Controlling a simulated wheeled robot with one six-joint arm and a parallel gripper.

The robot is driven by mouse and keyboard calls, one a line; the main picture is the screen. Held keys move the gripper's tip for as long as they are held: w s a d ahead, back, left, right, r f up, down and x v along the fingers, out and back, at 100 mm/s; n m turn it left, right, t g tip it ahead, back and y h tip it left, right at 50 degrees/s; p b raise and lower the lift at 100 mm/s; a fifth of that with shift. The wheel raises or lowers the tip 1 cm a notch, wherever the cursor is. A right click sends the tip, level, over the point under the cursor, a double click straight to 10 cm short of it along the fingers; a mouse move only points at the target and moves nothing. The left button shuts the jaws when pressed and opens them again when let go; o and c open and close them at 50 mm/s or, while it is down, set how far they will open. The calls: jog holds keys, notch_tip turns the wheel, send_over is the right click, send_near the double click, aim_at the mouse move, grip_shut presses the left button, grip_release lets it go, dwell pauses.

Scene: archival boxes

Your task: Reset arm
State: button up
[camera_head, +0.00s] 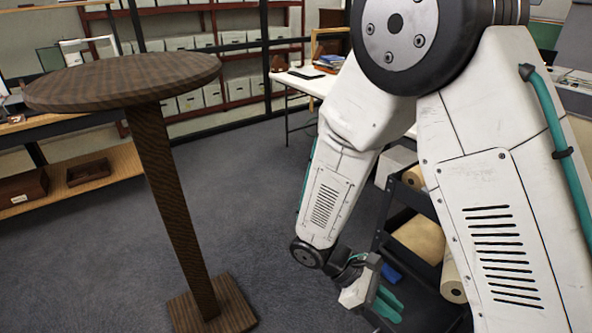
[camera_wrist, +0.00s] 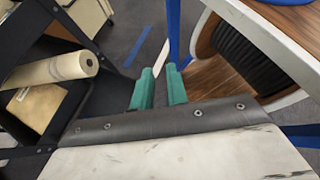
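My white arm fills the right half of the head view and bends down to my gripper (camera_head: 385,303), which hangs low beside a dark cart. In the wrist view, the two green fingers of my gripper (camera_wrist: 160,86) stand apart with an empty gap between them. Nothing is held. Part of the gripper is hard to make out in the head view.
A round wooden pedestal table (camera_head: 125,80) stands at left. The dark cart (camera_head: 408,217) holds paper rolls (camera_head: 453,280), which also show in the wrist view (camera_wrist: 60,68). Shelves of archival boxes (camera_head: 212,95) line the back. Grey carpet (camera_head: 225,170) lies clear between.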

jog(key=s+d+r+m+t+y, duration=0.2)
jog(key=s+r+m+y, duration=0.1)
jog(key=r, duration=0.5)
jog(key=s+d+r+m+t+y, duration=0.2)
jog(key=r+m, duration=0.4)
jog(key=r, duration=0.3)
jog(key=s+d+r+m+t+y, duration=0.2)
jog(key=s+d+r+m+y, duration=0.1)
jog(key=r, duration=0.5)
jog(key=shift+s+d+r+m+t+y, duration=0.2)
jog(key=shift+s+r+m+t+y, duration=0.15)
jog(key=shift+m+y, duration=0.65)
